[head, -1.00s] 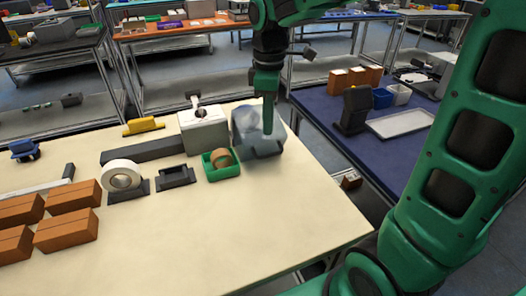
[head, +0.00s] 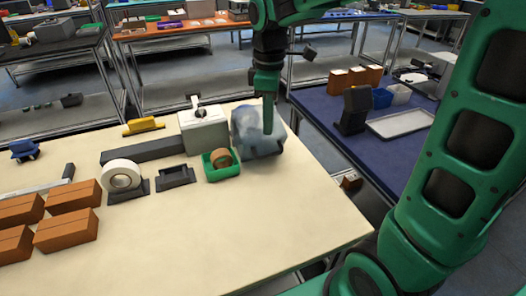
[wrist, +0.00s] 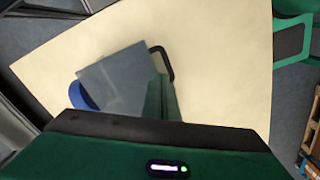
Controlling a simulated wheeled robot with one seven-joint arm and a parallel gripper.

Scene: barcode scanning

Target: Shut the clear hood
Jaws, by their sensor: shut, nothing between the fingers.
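The clear hood (head: 250,128) is a see-through bluish-grey cover at the far right of the cream table. In the wrist view it shows as a tilted, see-through grey panel (wrist: 117,82), with a blue round part at its left and a dark loop-shaped part beyond it. My gripper (head: 268,128) points down at the hood's right side, its fingers shut and empty. In the wrist view my shut fingers (wrist: 162,92) are right beside the panel's right edge. I cannot tell whether they touch it or exactly how far the hood is open.
A green tray (head: 222,174) with a brown roll stands just left of the hood, and a grey-white box (head: 204,130) behind it. A white tape roll (head: 121,175) and several brown boxes (head: 66,232) stand further left. The front of the cream table (head: 210,240) is clear.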

